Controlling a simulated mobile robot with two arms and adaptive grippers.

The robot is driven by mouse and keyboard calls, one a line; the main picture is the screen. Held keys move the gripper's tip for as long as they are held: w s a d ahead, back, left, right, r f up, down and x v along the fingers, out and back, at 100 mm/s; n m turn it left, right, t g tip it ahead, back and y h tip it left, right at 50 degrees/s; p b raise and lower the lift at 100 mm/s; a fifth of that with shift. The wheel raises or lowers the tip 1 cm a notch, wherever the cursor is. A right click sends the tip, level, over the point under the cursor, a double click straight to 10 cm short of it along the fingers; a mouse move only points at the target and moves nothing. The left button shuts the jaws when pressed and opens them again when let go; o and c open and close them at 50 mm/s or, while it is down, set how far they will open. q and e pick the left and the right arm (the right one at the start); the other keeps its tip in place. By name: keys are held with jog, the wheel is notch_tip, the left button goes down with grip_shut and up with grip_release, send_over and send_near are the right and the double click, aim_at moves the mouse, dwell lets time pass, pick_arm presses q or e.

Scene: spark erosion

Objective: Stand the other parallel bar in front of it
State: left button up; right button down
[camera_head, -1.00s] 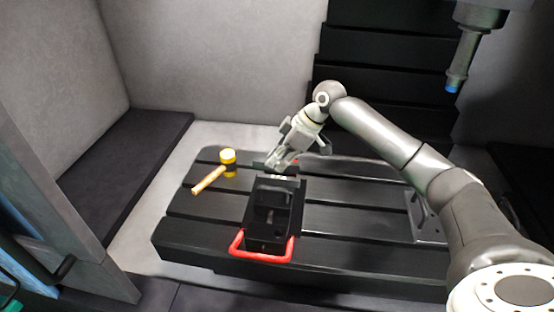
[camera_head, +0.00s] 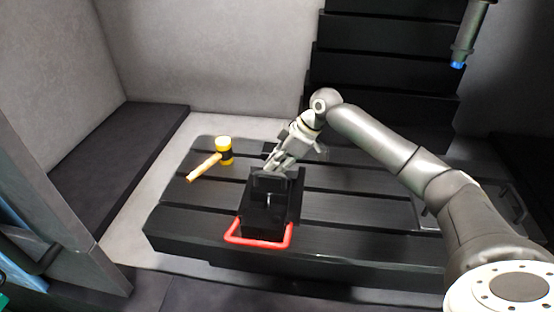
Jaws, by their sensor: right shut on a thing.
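The black vise (camera_head: 262,213) with a red U-shaped handle (camera_head: 258,243) stands on the slotted dark table (camera_head: 340,212). My right gripper (camera_head: 275,164) reaches down from behind, with its fingertips at the far end of the vise, close over its jaws. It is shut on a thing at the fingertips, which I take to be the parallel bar. The bar is too dark and too hidden to make out clearly. I cannot tell whether it touches the vise. The other bar cannot be made out either. My left gripper is not in view.
A machine head with a blue tip (camera_head: 460,62) hangs at upper right. A dark metal part (camera_head: 427,213) sits at the table's right, partly behind my arm.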

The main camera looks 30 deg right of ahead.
jog(key=shift+w+f, duration=0.1)
jog(key=shift+f, duration=0.35)
jog(key=c, duration=1.4)
grip_release()
jog(key=shift+c, duration=0.2)
jog(key=shift+o, duration=0.4)
jog(key=shift+f, duration=0.15)
jog(key=shift+a+f, duration=0.1)
jog(key=shift+f, duration=0.05)
notch_tip(320, 180, up, 12)
jog(key=p, duration=1)
jog(key=shift+f+p, duration=0.25)
jog(key=shift+p, duration=0.1)
